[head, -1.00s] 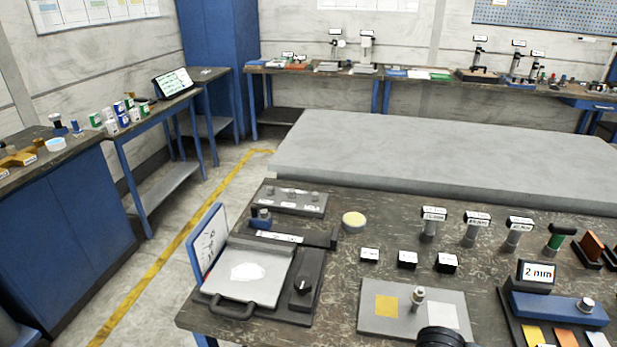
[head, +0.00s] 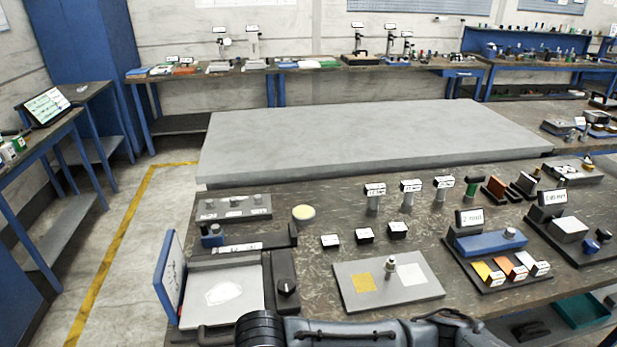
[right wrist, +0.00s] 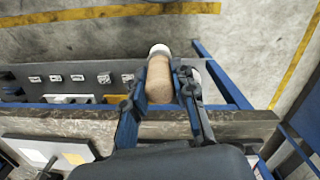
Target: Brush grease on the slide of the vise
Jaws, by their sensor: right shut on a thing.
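My right gripper (right wrist: 162,88) is shut on a tan wooden handle (right wrist: 159,82) with a pale, rounded end (right wrist: 160,50), seen in the right wrist view. It may be the brush, but I see no bristles clearly. The gripper holds it above the floor beyond a bench edge. In the head view only part of my arm shows at the bottom; neither gripper shows there. I cannot pick out the vise or its slide with certainty in either view. No grease container can be told for sure.
The near bench holds a grey plate with yellow and white squares (head: 349,294), a round cream-topped disc (head: 303,212), a tray with a white patch (head: 246,307) and a blue block (head: 488,243). A large bare grey slab (head: 360,135) lies behind. Floor is free at left.

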